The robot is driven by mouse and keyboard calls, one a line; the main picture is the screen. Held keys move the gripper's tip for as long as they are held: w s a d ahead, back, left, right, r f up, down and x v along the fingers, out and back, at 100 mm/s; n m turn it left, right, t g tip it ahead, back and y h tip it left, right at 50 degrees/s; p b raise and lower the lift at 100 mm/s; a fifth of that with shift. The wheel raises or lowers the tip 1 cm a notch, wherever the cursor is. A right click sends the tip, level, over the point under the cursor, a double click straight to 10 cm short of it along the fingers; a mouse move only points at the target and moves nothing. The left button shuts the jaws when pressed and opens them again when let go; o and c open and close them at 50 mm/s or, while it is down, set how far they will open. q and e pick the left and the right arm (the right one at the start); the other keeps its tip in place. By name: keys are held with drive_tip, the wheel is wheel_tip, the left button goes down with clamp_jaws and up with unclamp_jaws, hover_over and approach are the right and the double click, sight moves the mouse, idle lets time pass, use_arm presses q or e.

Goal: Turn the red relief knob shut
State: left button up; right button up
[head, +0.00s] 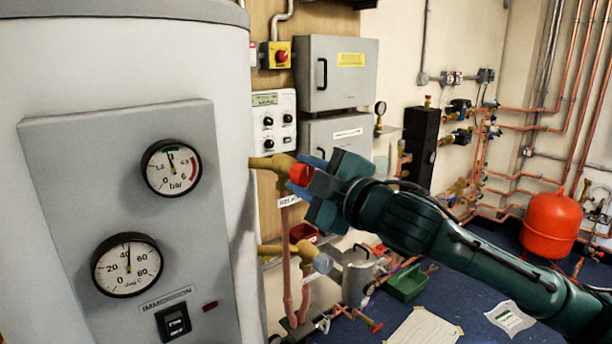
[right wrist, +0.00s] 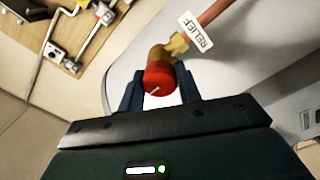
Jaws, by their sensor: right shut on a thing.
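The red relief knob (head: 301,173) sits on the end of a brass valve (head: 270,162) beside the large grey cylinder. My right gripper (head: 305,174) reaches in from the right and is shut on the knob, with its fingers on either side. In the right wrist view the red knob (right wrist: 160,76) with a white mark on its face lies between the two dark fingers (right wrist: 160,90). A white RELIEF label (right wrist: 195,32) hangs by the copper pipe behind it. My left gripper is not in view.
The cylinder panel carries a pressure gauge (head: 171,168) and a temperature gauge (head: 127,265). Below the knob is a second brass valve (head: 285,250). Grey boxes (head: 336,75) hang on the wall behind. A metal pot (head: 358,272) and green tray (head: 407,283) stand lower down.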

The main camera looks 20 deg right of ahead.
idle(0.3)
drive_tip(key=o, duration=1)
drive_tip(key=shift+s, duration=0.1)
use_arm(q)
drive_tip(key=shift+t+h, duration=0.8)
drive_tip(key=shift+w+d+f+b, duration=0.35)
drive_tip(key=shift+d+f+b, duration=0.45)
drive_tip(key=shift+b, duration=2)
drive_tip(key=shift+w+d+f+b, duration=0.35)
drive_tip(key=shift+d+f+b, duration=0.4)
drive_tip(key=shift+b, duration=2)
use_arm(e)
drive_tip(key=v, duration=1.3)
